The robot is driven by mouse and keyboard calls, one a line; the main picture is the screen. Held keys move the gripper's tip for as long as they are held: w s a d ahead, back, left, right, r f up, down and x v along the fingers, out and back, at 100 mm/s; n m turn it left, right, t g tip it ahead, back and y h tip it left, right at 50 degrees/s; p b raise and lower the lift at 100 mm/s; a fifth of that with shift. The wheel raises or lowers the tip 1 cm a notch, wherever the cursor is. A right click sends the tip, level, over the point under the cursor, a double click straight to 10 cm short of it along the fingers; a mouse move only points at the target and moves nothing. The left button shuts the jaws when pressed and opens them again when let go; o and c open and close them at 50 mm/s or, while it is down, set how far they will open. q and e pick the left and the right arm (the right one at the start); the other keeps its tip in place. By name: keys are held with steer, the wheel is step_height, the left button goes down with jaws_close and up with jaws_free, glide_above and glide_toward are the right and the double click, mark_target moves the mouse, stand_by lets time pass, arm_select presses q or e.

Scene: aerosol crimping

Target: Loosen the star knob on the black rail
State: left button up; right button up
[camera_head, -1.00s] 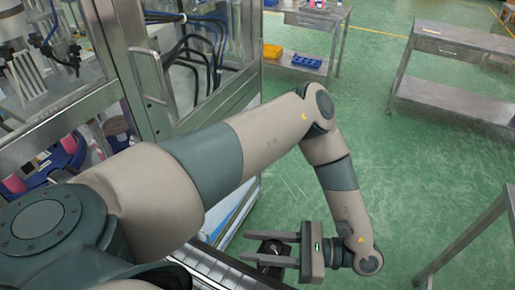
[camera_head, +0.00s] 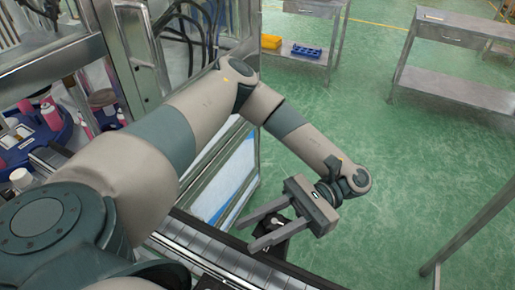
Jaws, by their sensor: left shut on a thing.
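My left arm comes in from the left, and its left gripper (camera_head: 247,235) is at the lower middle of the view, with its two grey fingers pointing left. A dark knob (camera_head: 277,224) with a shiny middle lies between the fingers, which are shut on it. I take it to be the star knob; its star shape is not clear, as the fingers partly cover it. A black rail (camera_head: 268,260) runs beside the conveyor beneath the gripper. My right gripper is not in view.
A slatted conveyor (camera_head: 215,250) runs along the bottom. A glass-walled machine (camera_head: 150,55) stands at the upper left. A blue turntable (camera_head: 40,145) with pink-and-white cans is at the left.

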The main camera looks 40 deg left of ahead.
mark_target(288, 221)
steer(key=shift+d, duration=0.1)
arm_select(q)
steer(key=o, duration=1)
steer(key=shift+o, duration=0.2)
steer(key=shift+w, duration=0.1)
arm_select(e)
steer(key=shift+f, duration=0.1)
arm_select(q)
steer(key=shift+w+d+f+b, duration=0.1)
steer(key=shift+w+d+b, duration=0.15)
steer(key=shift+w+b, duration=0.35)
steer(key=b+v, duration=0.1)
steer(key=v, duration=0.3)
steer(key=shift+w, duration=0.15)
steer(key=shift+w+d, duration=0.25)
steer(key=shift+w, duration=0.55)
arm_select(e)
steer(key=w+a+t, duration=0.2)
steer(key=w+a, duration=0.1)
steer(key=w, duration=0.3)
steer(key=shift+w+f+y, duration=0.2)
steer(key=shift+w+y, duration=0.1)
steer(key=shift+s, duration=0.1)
